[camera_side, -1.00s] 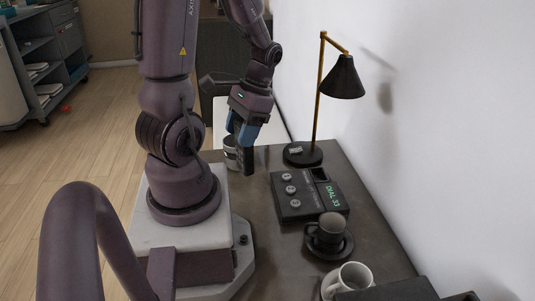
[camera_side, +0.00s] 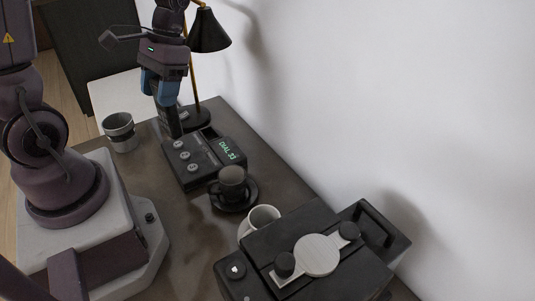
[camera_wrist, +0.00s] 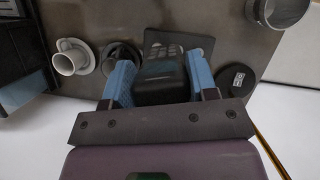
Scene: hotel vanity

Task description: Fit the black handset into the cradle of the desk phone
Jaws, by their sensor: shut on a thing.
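The black handset (camera_side: 171,122) hangs upright below my gripper (camera_side: 163,97), whose blue fingers are shut on it. In the wrist view the handset (camera_wrist: 160,85) sits between both fingers (camera_wrist: 161,75) and hides part of the phone (camera_wrist: 185,43). The desk phone (camera_side: 190,177) lies flat on the vanity, with round buttons and a green "DIAL 33" display. Its cradle, a dark recess (camera_side: 208,132), is at the far end. The handset's lower end appears beside the phone's far left corner in the side view; I cannot tell whether it touches.
A black lamp (camera_side: 208,32) stands just behind the gripper. A grey cup (camera_side: 120,132) is to the left. A black cup (camera_side: 232,181) on a saucer and a white mug (camera_side: 264,216) stand nearer, before a black machine (camera_side: 300,255). The wall bounds the right.

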